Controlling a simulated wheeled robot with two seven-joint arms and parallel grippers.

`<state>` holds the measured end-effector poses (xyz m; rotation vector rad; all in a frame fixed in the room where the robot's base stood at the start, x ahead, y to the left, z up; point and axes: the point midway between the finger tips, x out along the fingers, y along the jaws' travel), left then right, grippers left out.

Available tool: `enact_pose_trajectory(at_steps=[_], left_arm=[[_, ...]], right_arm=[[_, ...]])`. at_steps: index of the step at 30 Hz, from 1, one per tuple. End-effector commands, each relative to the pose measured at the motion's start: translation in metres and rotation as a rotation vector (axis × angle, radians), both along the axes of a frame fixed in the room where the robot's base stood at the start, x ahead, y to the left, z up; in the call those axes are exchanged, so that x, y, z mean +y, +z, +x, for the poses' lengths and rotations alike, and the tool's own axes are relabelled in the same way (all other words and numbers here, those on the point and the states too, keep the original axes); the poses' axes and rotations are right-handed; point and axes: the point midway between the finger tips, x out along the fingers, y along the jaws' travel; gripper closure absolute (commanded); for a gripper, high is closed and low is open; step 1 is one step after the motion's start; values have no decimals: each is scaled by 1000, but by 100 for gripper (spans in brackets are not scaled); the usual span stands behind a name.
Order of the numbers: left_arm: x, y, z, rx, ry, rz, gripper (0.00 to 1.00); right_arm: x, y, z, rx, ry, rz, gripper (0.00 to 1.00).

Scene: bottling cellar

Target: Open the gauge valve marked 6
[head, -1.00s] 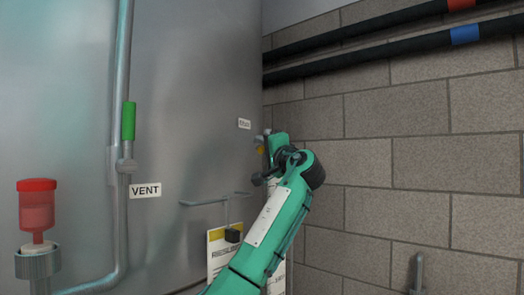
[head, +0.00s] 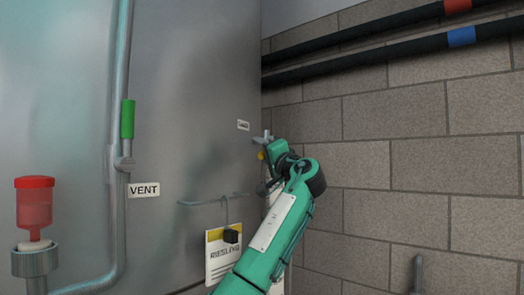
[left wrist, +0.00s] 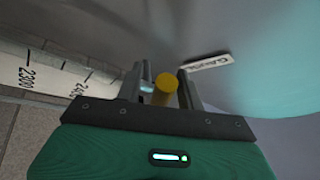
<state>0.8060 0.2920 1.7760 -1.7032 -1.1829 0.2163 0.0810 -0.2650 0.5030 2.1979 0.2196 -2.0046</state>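The gauge valve's yellow handle (head: 261,155) shows as a small spot at the tank's right edge. A white label (left wrist: 208,63) reading GAUGE is beside the fingers. No 6 is legible. My right gripper is not in view.
A scale strip (left wrist: 45,78) marked 2300 and 2400 runs beside the gripper. A block wall (head: 400,160) is close on the right. A horizontal bar (head: 205,201) with a RIESLING card (head: 222,255) is below. A VENT pipe (head: 120,215) and red-capped vessel (head: 34,205) stand left.

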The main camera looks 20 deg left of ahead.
Motion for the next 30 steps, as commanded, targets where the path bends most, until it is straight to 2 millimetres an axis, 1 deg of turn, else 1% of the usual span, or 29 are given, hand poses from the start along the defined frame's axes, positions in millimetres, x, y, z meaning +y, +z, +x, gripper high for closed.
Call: enact_pose_trajectory(at_steps=[8,13,17,24,30], left_arm=[[0,1,-1,-1,-1,1,61],[-9,-6,-6,-3,-2,0,61],[-26,-16,-16,-4,-4,1,61],[-66,-36,-42,-3,-5,0,61],[-93,-47,-60,-2,-3,-1,61]], right_arm=[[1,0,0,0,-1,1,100],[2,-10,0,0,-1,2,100],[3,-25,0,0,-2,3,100],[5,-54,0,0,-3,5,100],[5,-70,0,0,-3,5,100]])
